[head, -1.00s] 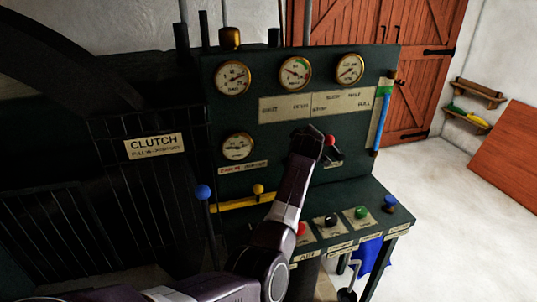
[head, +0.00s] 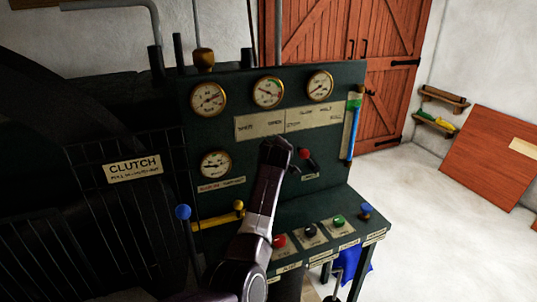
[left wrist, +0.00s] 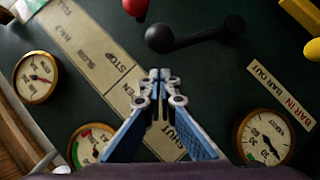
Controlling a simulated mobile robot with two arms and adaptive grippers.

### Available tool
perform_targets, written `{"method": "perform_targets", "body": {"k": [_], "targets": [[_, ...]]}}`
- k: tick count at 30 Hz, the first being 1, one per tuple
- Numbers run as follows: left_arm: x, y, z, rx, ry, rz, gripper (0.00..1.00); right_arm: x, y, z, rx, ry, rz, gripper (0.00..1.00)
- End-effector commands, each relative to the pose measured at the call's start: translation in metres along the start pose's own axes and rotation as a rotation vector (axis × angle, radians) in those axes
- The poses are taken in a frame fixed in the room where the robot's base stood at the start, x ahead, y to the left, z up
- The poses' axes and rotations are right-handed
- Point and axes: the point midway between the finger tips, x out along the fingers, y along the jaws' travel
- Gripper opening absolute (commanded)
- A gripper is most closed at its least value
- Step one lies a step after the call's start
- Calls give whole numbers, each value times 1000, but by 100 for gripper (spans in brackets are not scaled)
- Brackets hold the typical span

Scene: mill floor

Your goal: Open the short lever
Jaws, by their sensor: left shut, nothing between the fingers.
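A short black lever (left wrist: 200,38) with a round black end shows at the top of the left wrist view, with a red ball knob (left wrist: 135,6) beside it, cut by the edge. In the head view the red knob (head: 304,153) sits on the panel just right of my left arm. I cannot tell for sure that this is the short lever. My left gripper (left wrist: 160,76) is shut and empty, in front of the label plate reading SHUT and STOP, apart from the black lever. In the head view my own arm hides its fingers. My right gripper is out of view.
Gauges (head: 268,92) line the green panel. A blue-knobbed lever (head: 183,212) and a yellow-knobbed lever (head: 239,206) stand left of my arm. Coloured buttons (head: 310,231) sit on the desk below. Open floor (head: 440,200) lies to the right.

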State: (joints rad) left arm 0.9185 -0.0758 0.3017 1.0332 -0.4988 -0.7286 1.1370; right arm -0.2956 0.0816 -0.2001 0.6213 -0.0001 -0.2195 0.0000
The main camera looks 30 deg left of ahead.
Motion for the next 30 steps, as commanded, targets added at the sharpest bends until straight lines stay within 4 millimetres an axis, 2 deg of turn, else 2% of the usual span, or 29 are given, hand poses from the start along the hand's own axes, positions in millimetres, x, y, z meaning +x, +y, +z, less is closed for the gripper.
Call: {"method": "perform_targets", "body": {"k": [6,9,18,24,30], "targets": [[-26,-3,3,-2,1,2,0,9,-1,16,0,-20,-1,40],[-39,-3,3,-1,1,3,0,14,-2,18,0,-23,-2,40],[-80,-3,2,-2,2,3,0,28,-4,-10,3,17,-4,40],[-95,-4,2,-1,1,1,0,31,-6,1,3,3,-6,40],[-100,-4,1,0,0,0,0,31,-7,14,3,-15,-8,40]]}}
